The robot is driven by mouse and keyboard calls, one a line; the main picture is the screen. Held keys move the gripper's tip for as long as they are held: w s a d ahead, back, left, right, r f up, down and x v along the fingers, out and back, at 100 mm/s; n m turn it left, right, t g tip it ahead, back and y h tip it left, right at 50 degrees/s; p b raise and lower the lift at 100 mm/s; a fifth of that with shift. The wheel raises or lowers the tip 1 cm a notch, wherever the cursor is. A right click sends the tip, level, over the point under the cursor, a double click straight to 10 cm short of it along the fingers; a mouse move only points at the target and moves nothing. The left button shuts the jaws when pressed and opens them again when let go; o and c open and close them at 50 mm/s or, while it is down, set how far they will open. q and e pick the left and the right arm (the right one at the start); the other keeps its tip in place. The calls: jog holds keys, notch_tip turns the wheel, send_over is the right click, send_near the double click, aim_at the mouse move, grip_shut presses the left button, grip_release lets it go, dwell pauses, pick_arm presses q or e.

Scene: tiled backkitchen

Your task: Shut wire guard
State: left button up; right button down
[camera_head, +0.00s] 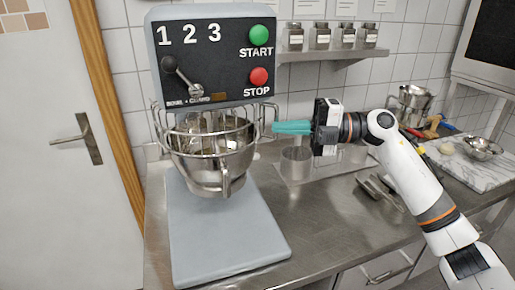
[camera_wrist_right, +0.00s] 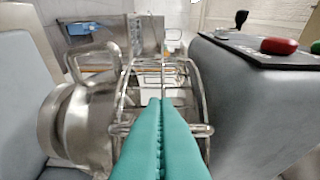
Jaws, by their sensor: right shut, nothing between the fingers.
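The mixer (camera_head: 207,85) stands on the steel worktop with its metal bowl (camera_head: 215,168) under the head. The wire guard (camera_head: 268,117) is a frame of thin metal bars around the top of the bowl; I cannot tell how far round it is turned. My right gripper (camera_head: 276,128) has teal fingers, shut and empty, pointing left at the guard's right side. In the right wrist view, the shut fingertips (camera_wrist_right: 161,101) lie in front of the guard's bars (camera_wrist_right: 190,82), with the bowl (camera_wrist_right: 88,125) at left. Contact with the bars is unclear. My left gripper is not in view.
The mixer's control panel (camera_head: 213,50) has a lever, a green START button and a red STOP button. A steel container (camera_head: 296,160) stands on the worktop below my right gripper. A shelf (camera_head: 330,55) with spice jars is behind. A door is at left.

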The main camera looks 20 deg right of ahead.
jog(key=shift+w+d, duration=0.75)
jog(key=shift+w, duration=0.05)
